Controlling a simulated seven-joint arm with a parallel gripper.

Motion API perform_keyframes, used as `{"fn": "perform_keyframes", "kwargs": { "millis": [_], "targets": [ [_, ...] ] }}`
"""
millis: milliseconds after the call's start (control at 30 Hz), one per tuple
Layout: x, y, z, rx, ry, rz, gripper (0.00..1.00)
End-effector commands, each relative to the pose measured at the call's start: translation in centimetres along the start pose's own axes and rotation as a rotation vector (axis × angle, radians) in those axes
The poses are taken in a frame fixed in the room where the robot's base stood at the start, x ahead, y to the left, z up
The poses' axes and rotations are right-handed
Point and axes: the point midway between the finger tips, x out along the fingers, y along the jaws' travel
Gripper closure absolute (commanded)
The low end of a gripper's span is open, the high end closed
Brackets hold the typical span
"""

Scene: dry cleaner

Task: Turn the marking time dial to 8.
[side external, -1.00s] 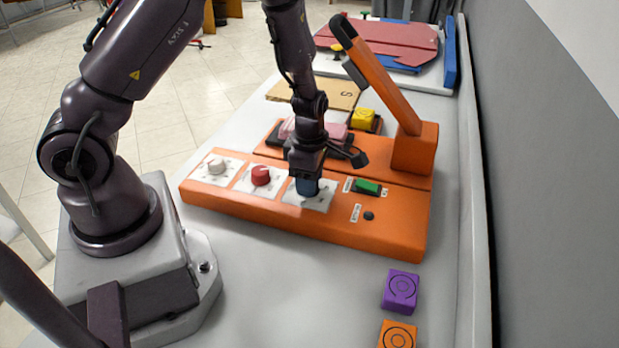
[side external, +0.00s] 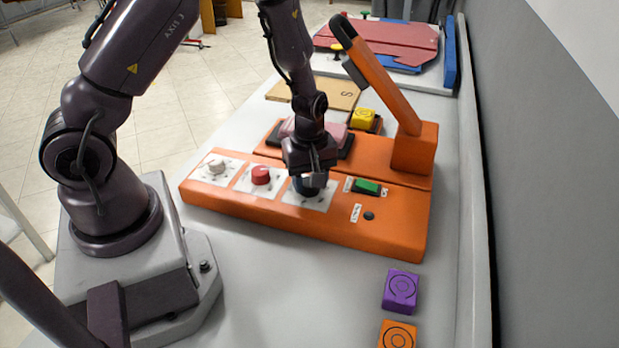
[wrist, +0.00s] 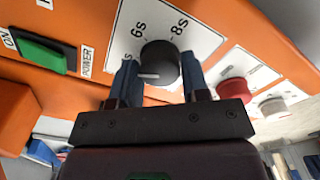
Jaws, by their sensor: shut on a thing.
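The marking time dial (wrist: 165,57) is a round dark knob with a white pointer line, on a white plate (wrist: 208,43) with printed labels. In the wrist view the pointer aims left and slightly down, below the 6s label and away from the 8s label. Marks farther down are partly hidden by a finger. My gripper (wrist: 159,66) is shut on the dial, one blue-tipped finger on each side. In the side view my gripper (side external: 309,180) points down at the rightmost of three dials on the orange machine (side external: 350,238), mostly hiding the dial.
A red dial (side external: 260,175) and a white dial (side external: 216,166) sit left of my gripper. A green power switch (side external: 367,187) and a small dark button (side external: 369,216) are to its right. The orange lever arm (side external: 385,80) rises behind. Purple (side external: 400,290) and orange (side external: 397,335) blocks lie in front.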

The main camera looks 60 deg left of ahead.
Motion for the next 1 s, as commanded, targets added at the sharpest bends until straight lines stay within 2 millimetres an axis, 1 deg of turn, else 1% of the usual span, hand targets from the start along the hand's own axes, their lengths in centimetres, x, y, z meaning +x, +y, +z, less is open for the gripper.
{"fn": "perform_keyframes", "kwargs": {
  "millis": [1000],
  "targets": [
    [-0.06,-0.01,-0.13,0.964,0.001,0.000,0.82]
  ]
}}
